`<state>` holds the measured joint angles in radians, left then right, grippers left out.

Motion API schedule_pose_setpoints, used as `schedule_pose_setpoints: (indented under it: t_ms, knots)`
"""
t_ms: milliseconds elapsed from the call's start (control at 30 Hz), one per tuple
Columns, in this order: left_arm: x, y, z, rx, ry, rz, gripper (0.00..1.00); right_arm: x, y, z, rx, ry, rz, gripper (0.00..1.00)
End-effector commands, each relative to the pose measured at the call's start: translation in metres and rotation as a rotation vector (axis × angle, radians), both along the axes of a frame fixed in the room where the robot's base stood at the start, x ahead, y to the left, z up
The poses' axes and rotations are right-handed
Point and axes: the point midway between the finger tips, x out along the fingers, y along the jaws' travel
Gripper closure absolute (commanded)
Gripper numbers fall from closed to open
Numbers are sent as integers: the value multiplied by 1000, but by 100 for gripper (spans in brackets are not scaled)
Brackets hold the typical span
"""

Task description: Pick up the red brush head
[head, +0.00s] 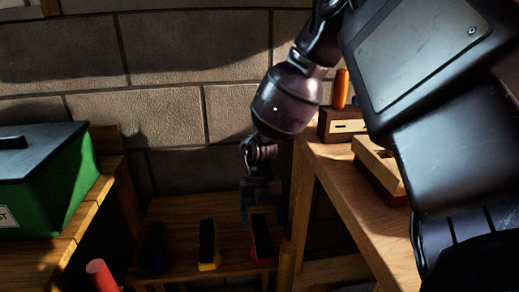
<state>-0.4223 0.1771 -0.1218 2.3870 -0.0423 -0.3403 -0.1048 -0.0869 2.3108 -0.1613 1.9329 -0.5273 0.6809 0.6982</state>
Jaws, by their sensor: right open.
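The red brush head (261,240) rests on a low wooden bench or shelf (180,212) in shadow near the wall, with its dark top showing and red along its edges. My right gripper (262,212) hangs down from above, just over the far end of the red brush head. Its jaws are open, and nothing is seen held between them. Shadow hides whether the fingers touch the brush head. My left gripper is not in view.
A yellow brush head (208,245) and a blue one (153,250) lie left of the red one. A green box (45,190) sits left; wooden blocks (378,165) sit on the right table (350,195).

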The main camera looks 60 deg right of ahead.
Motion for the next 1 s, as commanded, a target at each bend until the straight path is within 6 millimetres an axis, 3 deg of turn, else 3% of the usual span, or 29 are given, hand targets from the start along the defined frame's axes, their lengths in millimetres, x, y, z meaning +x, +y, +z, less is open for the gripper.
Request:
schedule_pose_setpoints:
  t_ms: [100,300,1000]
  knots:
    - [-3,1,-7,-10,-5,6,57,-4,7,-22,1,14,1,28]
    - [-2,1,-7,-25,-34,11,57,-7,14,-39,0,8,1,28]
    - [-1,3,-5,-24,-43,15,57,-8,15,-43,-1,4,-1,28]
